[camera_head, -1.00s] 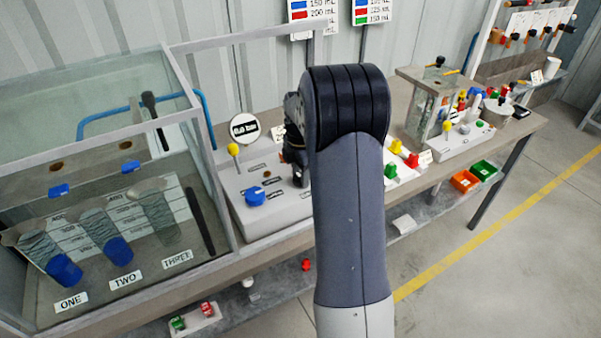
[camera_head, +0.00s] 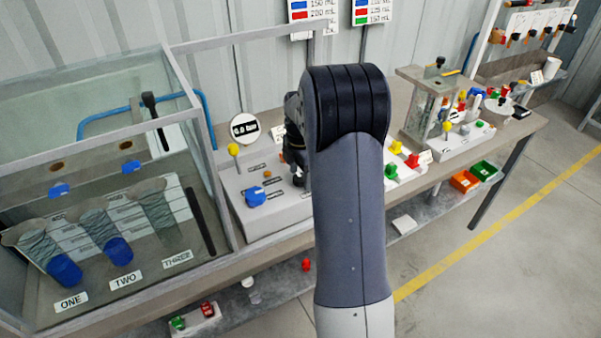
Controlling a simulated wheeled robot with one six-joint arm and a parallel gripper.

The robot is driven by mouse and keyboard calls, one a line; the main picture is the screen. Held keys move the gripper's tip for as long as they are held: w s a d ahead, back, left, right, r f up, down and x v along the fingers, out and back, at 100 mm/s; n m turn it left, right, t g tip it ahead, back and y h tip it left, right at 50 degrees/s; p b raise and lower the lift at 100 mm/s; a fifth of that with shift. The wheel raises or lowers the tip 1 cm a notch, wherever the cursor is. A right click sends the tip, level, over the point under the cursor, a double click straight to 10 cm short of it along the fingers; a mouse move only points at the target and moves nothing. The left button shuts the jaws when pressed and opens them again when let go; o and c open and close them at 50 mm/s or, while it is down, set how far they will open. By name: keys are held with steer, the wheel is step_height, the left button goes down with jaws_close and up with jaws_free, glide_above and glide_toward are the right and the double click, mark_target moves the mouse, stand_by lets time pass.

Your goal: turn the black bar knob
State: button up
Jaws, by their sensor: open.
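A grey sloped control panel (camera_head: 235,190) stands on the bench left of my arm. It carries a blue knob (camera_head: 255,196), a yellow ball-topped lever (camera_head: 234,150) and small label plates. My gripper (camera_head: 297,176) is a dark shape over the right part of this panel, mostly hidden behind my own arm. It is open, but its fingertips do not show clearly. I cannot make out a black bar knob. The part of the panel behind my gripper and arm is hidden, and I cannot tell whether the gripper touches anything there.
A round white display (camera_head: 244,127) stands behind the panel. A glass tank (camera_head: 215,160) with three labelled cylinders stands close on the left. Red and yellow knobs (camera_head: 412,160) and a second panel (camera_head: 462,140) lie to the right. The floor at right is clear.

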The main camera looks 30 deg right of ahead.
mark_target(301, 177)
step_height(301, 177, up, 11)
steer(key=shift+b, duration=0.45)
steer(key=shift+f, duration=0.15)
step_height(301, 177, down, 11)
steer(key=shift+r+p, duration=0.1)
steer(key=shift+p, duration=0.35)
stand_by(0.6)
